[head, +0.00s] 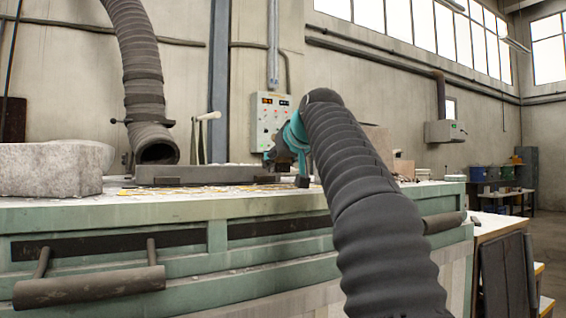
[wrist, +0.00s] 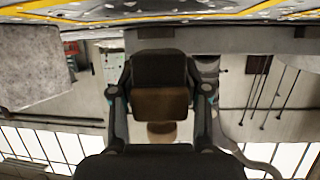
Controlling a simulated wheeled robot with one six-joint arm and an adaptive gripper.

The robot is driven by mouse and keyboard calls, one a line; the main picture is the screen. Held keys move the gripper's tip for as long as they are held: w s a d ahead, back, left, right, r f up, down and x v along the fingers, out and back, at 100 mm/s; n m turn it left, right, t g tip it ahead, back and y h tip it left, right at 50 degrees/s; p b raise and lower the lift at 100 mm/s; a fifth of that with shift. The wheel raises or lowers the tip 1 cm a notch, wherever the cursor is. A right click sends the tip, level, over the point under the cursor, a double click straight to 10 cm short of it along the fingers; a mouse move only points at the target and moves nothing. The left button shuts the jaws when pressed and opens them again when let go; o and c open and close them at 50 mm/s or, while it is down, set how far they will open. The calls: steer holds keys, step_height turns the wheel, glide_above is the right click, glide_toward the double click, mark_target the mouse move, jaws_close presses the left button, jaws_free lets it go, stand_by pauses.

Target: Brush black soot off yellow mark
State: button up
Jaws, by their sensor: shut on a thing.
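My gripper (wrist: 160,84) is shut on a block-like thing with a dark part and a brown part, likely a brush (wrist: 160,104). In the head view my gripper (head: 286,158) is at the end of the sleeved arm, over the right part of the bench top, and the held thing is mostly hidden. The yellow mark (wrist: 108,20) shows as yellow lines along the top of the upside-down wrist view. Dark patches and pale flakes lie around it. In the head view only thin yellowish bits of it (head: 130,191) show. I cannot tell which dark patches are soot.
A green bench (head: 150,226) with handles carries a rough stone block (head: 55,169) at left and a long grey bar (head: 205,174) along the back. A ribbed extraction hose (head: 140,70) hangs over the bench. A control box (head: 271,118) is on the wall behind.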

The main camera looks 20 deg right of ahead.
steer(key=shift+s+a+r, duration=0.1)
steer(key=shift+s+a, duration=0.1)
steer(key=shift+a, duration=0.85)
steer(key=shift+s+a+r, duration=0.1)
steer(key=shift+s+a, duration=0.15)
steer(key=shift+a, duration=0.85)
steer(key=shift+s+a+r, duration=0.1)
steer(key=shift+s+a, duration=0.1)
steer(key=shift+a, duration=0.85)
steer(key=shift+w+r+p, duration=0.1)
steer(key=shift+w+p, duration=0.35)
steer(key=shift+p, duration=0.25)
steer(key=shift+w+d+r, duration=0.1)
steer(key=shift+w+d, duration=0.35)
steer(key=shift+d, duration=1.9)
steer(key=shift+w+d+r, duration=0.1)
steer(key=shift+w+d, duration=0.4)
steer(key=shift+d, duration=1.9)
steer(key=shift+w+d+r, duration=0.1)
steer(key=shift+w+d, duration=0.35)
steer(key=shift+d, duration=1.9)
steer(key=shift+r, duration=0.1)
